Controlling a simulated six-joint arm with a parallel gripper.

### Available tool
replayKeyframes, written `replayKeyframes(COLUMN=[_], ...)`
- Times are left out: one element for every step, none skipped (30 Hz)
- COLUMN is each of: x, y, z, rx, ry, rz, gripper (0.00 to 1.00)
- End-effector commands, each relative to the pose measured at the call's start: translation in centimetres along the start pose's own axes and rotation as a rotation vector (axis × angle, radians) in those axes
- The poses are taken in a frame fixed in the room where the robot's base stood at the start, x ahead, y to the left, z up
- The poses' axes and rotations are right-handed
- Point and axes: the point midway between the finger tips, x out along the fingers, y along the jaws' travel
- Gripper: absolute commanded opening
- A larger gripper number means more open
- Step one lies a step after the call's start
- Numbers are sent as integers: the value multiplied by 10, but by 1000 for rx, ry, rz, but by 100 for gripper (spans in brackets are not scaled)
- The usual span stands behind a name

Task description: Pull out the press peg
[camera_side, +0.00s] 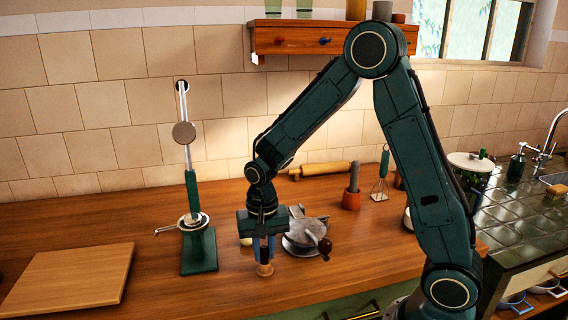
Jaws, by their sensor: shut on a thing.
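My gripper (265,250) points straight down over the front middle of the wooden counter. Its bluish fingers are shut on a small dark upright peg (265,256). A light wooden round piece (265,270) shows right under the peg, at or just above the counter; I cannot tell whether the two are joined. A grey metal press (302,236) with a dark red knob sits just right of my gripper. A green lever press (199,250) with a tall raised lever stands to the left, apart from my gripper.
A wooden board (70,280) lies at the front left. A wall shelf (290,40) hangs above. Counter between board and green press is bare.

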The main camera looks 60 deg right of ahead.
Motion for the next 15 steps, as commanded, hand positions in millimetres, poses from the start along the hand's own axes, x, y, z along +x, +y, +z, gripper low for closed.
replayKeyframes(x=[0,-1,-1,-2,-3,-4,-5,-6,-7,-8,-10,-11,-12,-13,-14], y=[0,0,0,0,0,0,0,0,0,0,0,0,0,0,0], z=[0,0,0,0,0,0,0,0,0,0,0,0,0,0,0], rx=[0,0,0,0,0,0,0,0,0,0,0,0,0,0,0], ry=[0,0,0,0,0,0,0,0,0,0,1,1,1,1,1], rz=[0,0,0,0,0,0,0,0,0,0,-1,-1,-1,-1,0], gripper=[0,0,0,0,0,0,0,0,0,0,0,0,0,0,0])
